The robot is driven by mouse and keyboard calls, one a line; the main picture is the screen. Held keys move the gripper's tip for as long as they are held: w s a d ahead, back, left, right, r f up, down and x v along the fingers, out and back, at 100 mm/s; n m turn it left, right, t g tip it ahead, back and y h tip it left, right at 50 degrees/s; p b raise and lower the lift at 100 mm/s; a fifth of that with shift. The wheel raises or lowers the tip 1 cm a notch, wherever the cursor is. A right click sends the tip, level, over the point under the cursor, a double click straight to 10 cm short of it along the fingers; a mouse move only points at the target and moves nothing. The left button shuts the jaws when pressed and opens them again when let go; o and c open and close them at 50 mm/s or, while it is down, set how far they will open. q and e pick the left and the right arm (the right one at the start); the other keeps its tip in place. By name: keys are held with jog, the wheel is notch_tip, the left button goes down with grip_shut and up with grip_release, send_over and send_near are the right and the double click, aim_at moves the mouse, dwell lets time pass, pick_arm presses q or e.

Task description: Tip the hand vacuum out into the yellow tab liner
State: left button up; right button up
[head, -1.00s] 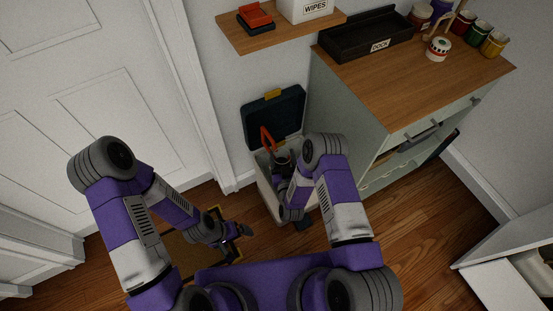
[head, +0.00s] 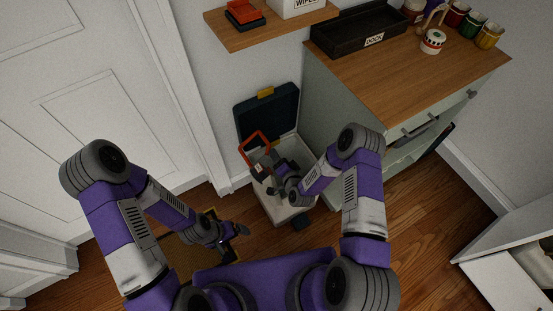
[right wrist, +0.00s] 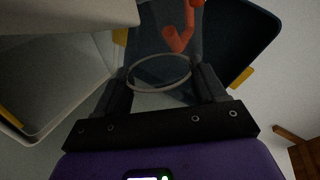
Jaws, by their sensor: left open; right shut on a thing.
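The hand vacuum (head: 262,134), with an orange-red looped handle, is tilted over the open pale bin (head: 290,216) in the head view. My right gripper (head: 276,176) is shut on it. In the right wrist view the fingers (right wrist: 160,88) hold either side of a clear round cup (right wrist: 160,72), with the vacuum's orange part (right wrist: 183,36) beyond. The bin's pale inside (head: 294,150) shows partly; I cannot make out the liner clearly or any falling contents. A yellow tab (head: 265,94) sits on the raised navy lid (head: 270,115). My left gripper (head: 240,232) is open and empty, low at the left.
A wooden cabinet (head: 420,65) stands close right of the bin, bearing a black dock tray (head: 360,32) and several jars. A wall shelf (head: 265,32) is above the lid. A yellow-brown mat (head: 185,255) lies left on the floor. Open floor (head: 400,215) is at the right.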

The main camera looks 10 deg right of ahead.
jog(key=m, duration=0.1)
jog(key=d+f+m+y, duration=0.1)
jog(key=shift+w+d+m+g+y+b, duration=0.2)
jog(key=shift+w+m+g+y+b, duration=0.1)
jog(key=shift+m+g+b, duration=0.1)
jog(key=f+m+y, duration=0.1)
jog(key=d+f+m, duration=0.1)
jog(key=shift+w+m+g+y, duration=0.15)
jog(key=shift+m+g+y, duration=0.15)
jog(key=shift+g+y, duration=0.1)
jog(key=shift+w+d+f+m+y, duration=0.15)
jog(key=shift+f+m+y, duration=0.4)
jog(key=shift+m, duration=0.25)
jog(key=shift+r, duration=0.15)
